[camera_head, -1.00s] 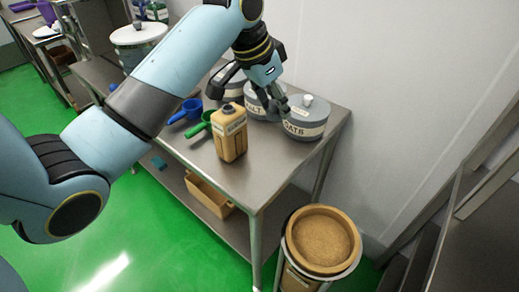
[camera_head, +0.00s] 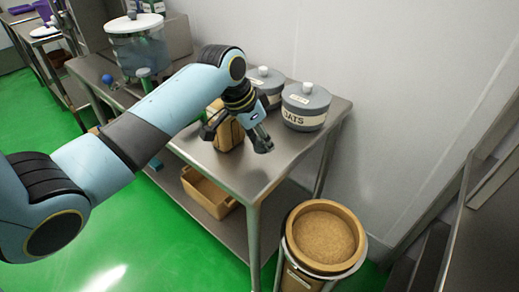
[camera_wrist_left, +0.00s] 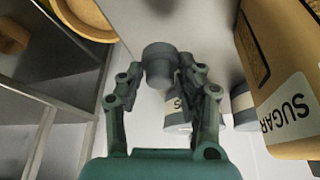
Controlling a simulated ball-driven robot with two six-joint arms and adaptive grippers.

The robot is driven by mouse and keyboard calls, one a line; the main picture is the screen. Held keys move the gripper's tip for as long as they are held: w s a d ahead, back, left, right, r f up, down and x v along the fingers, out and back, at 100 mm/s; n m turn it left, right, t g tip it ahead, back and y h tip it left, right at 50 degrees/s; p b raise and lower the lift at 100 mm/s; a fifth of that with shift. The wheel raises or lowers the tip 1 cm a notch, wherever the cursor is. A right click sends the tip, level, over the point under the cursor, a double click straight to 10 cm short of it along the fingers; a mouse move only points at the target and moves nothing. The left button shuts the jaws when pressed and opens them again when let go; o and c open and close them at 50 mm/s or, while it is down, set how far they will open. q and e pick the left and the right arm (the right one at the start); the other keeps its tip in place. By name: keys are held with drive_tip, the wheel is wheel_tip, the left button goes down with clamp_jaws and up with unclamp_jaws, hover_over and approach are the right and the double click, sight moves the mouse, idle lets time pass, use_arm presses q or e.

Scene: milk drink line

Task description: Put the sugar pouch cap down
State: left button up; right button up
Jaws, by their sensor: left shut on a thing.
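My left gripper (camera_head: 237,138) is over the right part of the steel table, in front of the tan sugar pouch and hiding part of it. In the wrist view its fingers (camera_wrist_left: 157,80) are shut on a dark grey round cap (camera_wrist_left: 159,58). The cap cannot be made out in the head view. The sugar pouch (camera_head: 228,137) stands upright on the table. In the wrist view the pouch (camera_wrist_left: 285,65), with its SUGAR label, is at the right, apart from the fingers. My right gripper is not in view.
Grey lidded jars, one labelled OATS (camera_head: 304,106), stand at the table's back. The steel table (camera_head: 262,178) is bare at its front right. A tan box (camera_head: 207,192) is on the lower shelf.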

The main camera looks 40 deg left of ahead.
sight(256, 144)
use_arm(q)
drive_tip(key=shift+a+f, duration=0.2)
drive_tip(key=shift+a, duration=0.1)
drive_tip(key=shift+f, duration=2)
drive_tip(key=shift+f, duration=0.15)
drive_tip(key=o, duration=0.8)
drive_tip(key=shift+c, duration=0.2)
drive_tip(key=shift+s+a+r, duration=0.1)
drive_tip(key=shift+r, duration=0.4)
drive_tip(key=v, duration=1.1)
drive_tip(key=shift+s+p, duration=0.2)
drive_tip(key=shift+p, duration=0.25)
